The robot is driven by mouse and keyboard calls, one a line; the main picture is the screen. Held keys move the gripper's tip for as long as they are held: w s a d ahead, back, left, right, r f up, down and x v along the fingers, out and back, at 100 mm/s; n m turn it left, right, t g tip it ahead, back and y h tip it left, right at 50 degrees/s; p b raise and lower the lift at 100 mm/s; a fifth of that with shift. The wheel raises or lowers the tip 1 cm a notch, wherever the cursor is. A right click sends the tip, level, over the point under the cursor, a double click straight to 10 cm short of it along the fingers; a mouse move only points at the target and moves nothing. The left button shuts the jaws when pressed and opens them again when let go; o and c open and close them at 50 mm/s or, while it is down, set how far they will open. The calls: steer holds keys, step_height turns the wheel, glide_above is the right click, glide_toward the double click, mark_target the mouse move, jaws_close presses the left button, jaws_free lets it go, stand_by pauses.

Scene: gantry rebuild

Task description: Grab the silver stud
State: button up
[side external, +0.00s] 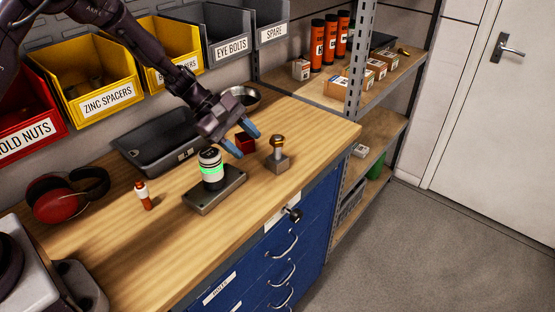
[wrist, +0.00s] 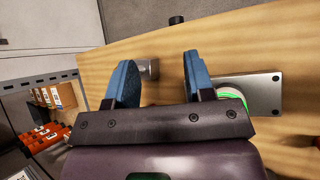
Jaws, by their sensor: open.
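A small grey block (side external: 279,163) stands on the bench with an upright piece with a brass-coloured head (side external: 277,141) on it. Its short shaft looks silvery; I cannot tell for sure that this is the silver stud. My gripper (side external: 242,141) is open with blue fingers, above the bench and to the left of this block. In the wrist view the fingers (wrist: 158,68) are apart, and a grey block (wrist: 151,69) shows beyond them, partly hidden by the left finger. The brass head cannot be made out there.
A black-and-white canister with a green band (side external: 211,170) stands on a metal plate (side external: 228,191), close left of my gripper. A dark red box (side external: 244,142) sits behind the fingers. The right bench end is clear.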

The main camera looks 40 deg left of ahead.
steer(key=s+f+m+g+y, duration=0.2)
steer(key=s+m+g+y, duration=0.55)
steer(key=s+m, duration=0.5)
steer(key=w+a+r+m+y, duration=0.25)
steer(key=m+y, duration=0.35)
steer(key=m, duration=0.3)
steer(key=w+a+r+m+t+y, duration=0.1)
steer(key=w+r+m+t+y, duration=0.3)
steer(key=r+m+t+y, duration=0.3)
steer(key=m+t+h, duration=0.1)
steer(key=m+t, duration=1)
steer(key=m, duration=0.5)
glide_toward(278, 152)
steer(key=shift+s+r+g, duration=0.15)
steer(key=shift+s+g, duration=0.1)
steer(key=shift+s, duration=0.85)
steer(key=shift+w+d+f+h, duration=0.1)
steer(key=shift+d+f+h, duration=0.05)
steer(key=shift+f+h, duration=0.1)
steer(key=x, duration=0.7)
steer(key=shift+w+r, duration=0.1)
steer(key=shift+w, duration=0.05)
steer(key=shift+d+r+x, duration=0.1)
steer(key=shift+x, duration=1.25)
steer(key=shift+d+r+x, duration=0.15)
steer(key=shift+x, duration=1.2)
steer(key=shift+w, duration=0.2)
steer(key=shift+c, duration=0.5)
steer(key=shift+r, duration=0.1)
jaws_close()
